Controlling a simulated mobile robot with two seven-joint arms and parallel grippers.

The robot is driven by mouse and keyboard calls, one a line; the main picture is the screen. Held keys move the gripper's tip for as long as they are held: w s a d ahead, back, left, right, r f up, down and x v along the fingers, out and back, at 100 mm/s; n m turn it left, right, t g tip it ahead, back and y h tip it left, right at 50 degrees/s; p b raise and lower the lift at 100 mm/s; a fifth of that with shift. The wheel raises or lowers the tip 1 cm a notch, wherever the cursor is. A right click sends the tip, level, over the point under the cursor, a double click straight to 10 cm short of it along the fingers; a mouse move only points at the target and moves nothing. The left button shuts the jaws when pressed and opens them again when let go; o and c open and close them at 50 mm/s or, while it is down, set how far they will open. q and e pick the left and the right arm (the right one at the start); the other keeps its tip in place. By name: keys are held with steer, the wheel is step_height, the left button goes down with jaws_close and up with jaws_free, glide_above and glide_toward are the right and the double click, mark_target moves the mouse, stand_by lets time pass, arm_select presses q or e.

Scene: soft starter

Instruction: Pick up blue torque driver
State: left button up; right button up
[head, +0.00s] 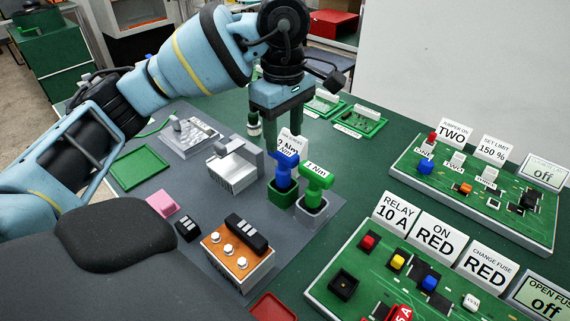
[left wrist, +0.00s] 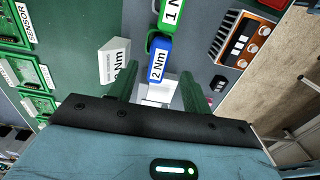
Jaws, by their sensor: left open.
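The blue torque driver (head: 283,174) stands upright in a dark green holder (head: 283,196) on the grey mat. In the left wrist view the blue driver (left wrist: 159,58) shows a "2 Nm" label, just beyond the fingertips. A green torque driver (head: 315,184), labelled "1 Nm", stands beside it to the right; it also shows in the left wrist view (left wrist: 173,14). My left gripper (head: 283,127) points down behind and above the blue driver. Its two green fingers are apart, with nothing held between them. My right gripper is not in view.
A metal fixture (head: 233,170) is left of the holders, and an orange-topped block (head: 238,250) is in front. Circuit boards (head: 480,195) fill the right side.

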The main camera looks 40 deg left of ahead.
mark_target(283, 149)
arm_select(q)
steer(key=shift+w+a+f, duration=0.1)
steer(key=shift+a+f, duration=0.05)
steer(key=shift+f, duration=1.6)
steer(key=shift+a+f, duration=0.1)
steer(key=shift+f, duration=1.6)
steer(key=c, duration=1.1)
steer(key=shift+o, duration=0.2)
step_height(283, 149, up, 10)
steer(key=shift+r+p, duration=0.1)
steer(key=shift+p, duration=0.4)
